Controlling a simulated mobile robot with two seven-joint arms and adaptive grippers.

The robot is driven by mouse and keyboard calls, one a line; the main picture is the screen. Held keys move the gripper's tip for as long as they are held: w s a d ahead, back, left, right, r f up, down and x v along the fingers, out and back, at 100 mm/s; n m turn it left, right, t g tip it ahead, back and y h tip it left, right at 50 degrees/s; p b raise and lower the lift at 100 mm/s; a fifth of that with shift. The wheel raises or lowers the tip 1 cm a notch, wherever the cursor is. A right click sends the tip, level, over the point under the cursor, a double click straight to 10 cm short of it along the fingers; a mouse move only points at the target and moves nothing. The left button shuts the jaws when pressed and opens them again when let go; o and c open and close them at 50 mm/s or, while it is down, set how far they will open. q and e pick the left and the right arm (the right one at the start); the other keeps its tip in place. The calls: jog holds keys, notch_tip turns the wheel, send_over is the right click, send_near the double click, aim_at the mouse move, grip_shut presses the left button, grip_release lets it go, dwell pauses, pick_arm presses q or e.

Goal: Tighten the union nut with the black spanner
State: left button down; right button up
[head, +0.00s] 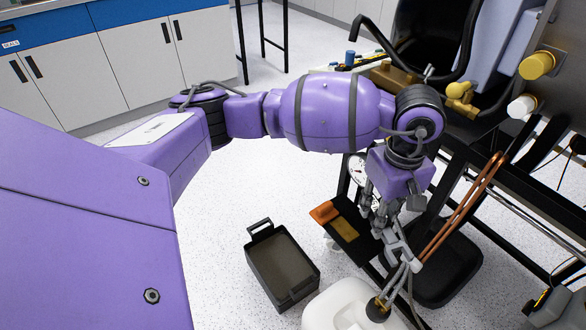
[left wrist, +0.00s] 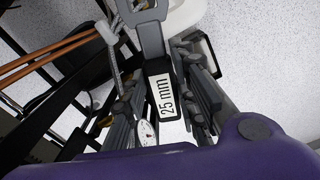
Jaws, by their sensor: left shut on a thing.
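My left gripper (head: 376,208) points down beside the black frame and is shut on the spanner. In the left wrist view, the fingers of the left gripper (left wrist: 190,90) lie on both sides of the spanner's black handle (left wrist: 164,92), which carries a white "25 mm" label. The spanner's grey head (left wrist: 151,30) reaches forward toward the white tank. In the head view the grey spanner (head: 398,246) shows below the fingers, close to grey pipe fittings (head: 414,264). I cannot make out the union nut for certain, nor whether the spanner touches it. My right gripper is out of view.
Copper pipes (head: 462,205) run close to the right of the gripper. An orange-handled tool (head: 324,212) lies on the black shelf. A dark open bin (head: 282,268) stands on the floor; clear floor lies left of it.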

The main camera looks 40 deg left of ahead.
aim_at(374, 202)
pick_arm(q)
jog(key=a+n+p, duration=0.1)
jog(key=n+p, duration=0.1)
jog(key=n, duration=0.1)
jog(key=w+a+f+n+p, duration=0.1)
jog(key=n+p, duration=0.2)
jog(key=n, duration=0.1)
jog(key=a+f+n+p, duration=0.1)
jog(key=n+p, duration=0.2)
jog(key=shift+w+n, duration=0.3)
jog(key=shift+w, duration=0.1)
jog(key=s+a+f+n+p, duration=0.2)
jog(key=a+f+n+p, duration=0.2)
jog(key=n, duration=0.5)
jog(key=shift+s+a+f+p, duration=0.25)
jog(key=shift+f+p, duration=0.35)
jog(key=shift+p, duration=0.65)
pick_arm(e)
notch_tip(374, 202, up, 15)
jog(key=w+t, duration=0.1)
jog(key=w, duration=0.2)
pick_arm(q)
jog(key=shift+a, duration=0.1)
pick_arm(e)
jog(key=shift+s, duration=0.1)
